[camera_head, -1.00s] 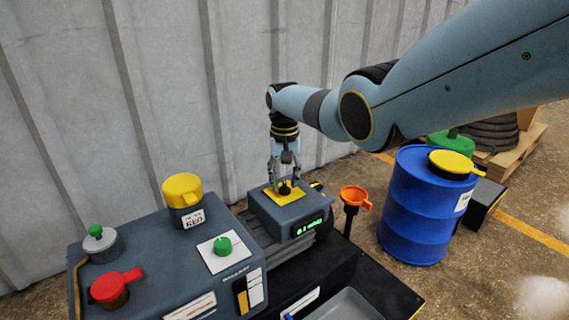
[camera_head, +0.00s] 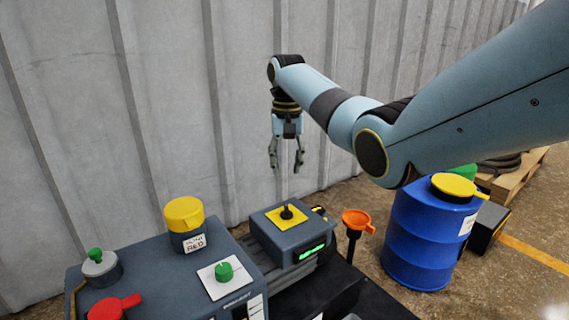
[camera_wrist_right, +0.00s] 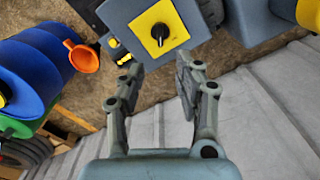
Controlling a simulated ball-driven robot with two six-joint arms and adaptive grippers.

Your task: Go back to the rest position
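My right gripper (camera_head: 286,166) is open and empty, with its fingers pointing down in front of the grey corrugated wall. It hangs above the grey box with a black knob (camera_head: 287,212) on a yellow plate (camera_head: 277,222), apart from it. In the right wrist view the two fingers (camera_wrist_right: 157,100) are spread with nothing between them, and the black knob (camera_wrist_right: 160,33) shows beyond them. My left gripper is not in either view.
A grey console (camera_head: 148,262) with red, green and yellow controls stands at lower left. An orange funnel (camera_head: 358,220) and a blue drum (camera_head: 422,240) with a yellow funnel (camera_head: 455,186) stand to the right. The corrugated wall (camera_head: 190,100) rises close behind.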

